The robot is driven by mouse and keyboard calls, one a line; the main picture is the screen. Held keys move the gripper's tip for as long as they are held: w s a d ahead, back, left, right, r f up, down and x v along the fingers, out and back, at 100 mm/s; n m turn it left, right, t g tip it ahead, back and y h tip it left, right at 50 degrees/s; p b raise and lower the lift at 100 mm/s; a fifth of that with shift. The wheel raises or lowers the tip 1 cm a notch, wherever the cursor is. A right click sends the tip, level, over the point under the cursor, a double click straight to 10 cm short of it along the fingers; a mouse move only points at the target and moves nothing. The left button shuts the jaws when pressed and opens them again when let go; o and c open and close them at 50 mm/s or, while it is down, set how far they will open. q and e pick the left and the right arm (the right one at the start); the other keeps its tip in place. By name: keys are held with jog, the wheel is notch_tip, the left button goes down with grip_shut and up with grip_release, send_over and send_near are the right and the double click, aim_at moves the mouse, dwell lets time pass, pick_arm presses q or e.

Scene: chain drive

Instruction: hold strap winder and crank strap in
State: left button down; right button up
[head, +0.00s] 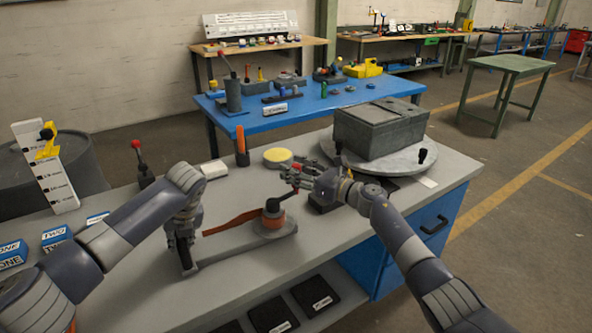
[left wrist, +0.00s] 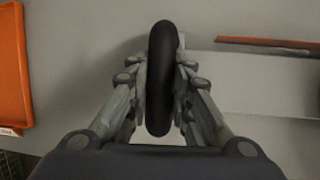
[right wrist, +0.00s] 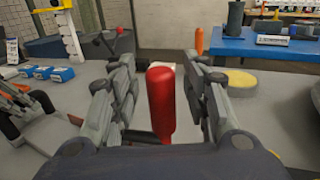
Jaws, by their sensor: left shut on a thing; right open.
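The strap winder (head: 258,240) lies on the grey bench, a flat grey plate with a round hub. An orange-brown strap (head: 232,222) runs from the hub to the left. My left gripper (head: 183,240) is shut on the winder's black upright handle (left wrist: 162,80) at its left end. The crank arm (head: 282,200) rises from the hub to a red knob (right wrist: 161,100). My right gripper (head: 297,178) is open, with its fingers on both sides of the red knob. In the head view the fingers partly cover the knob.
A round turntable (head: 415,158) with a grey box (head: 380,128) stands at the bench's right. A yellow-topped disc (head: 278,156) and an orange upright piece (head: 241,145) stand behind the winder. Blue labelled boxes (head: 56,238) are at the left.

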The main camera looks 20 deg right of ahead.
grip_shut()
jog(key=shift+s, duration=0.2)
jog(key=shift+s+d, duration=0.15)
jog(key=shift+s, duration=0.8)
jog(key=shift+s+d, duration=0.15)
jog(key=shift+s, duration=0.75)
jog(key=shift+s, duration=0.15)
grip_release()
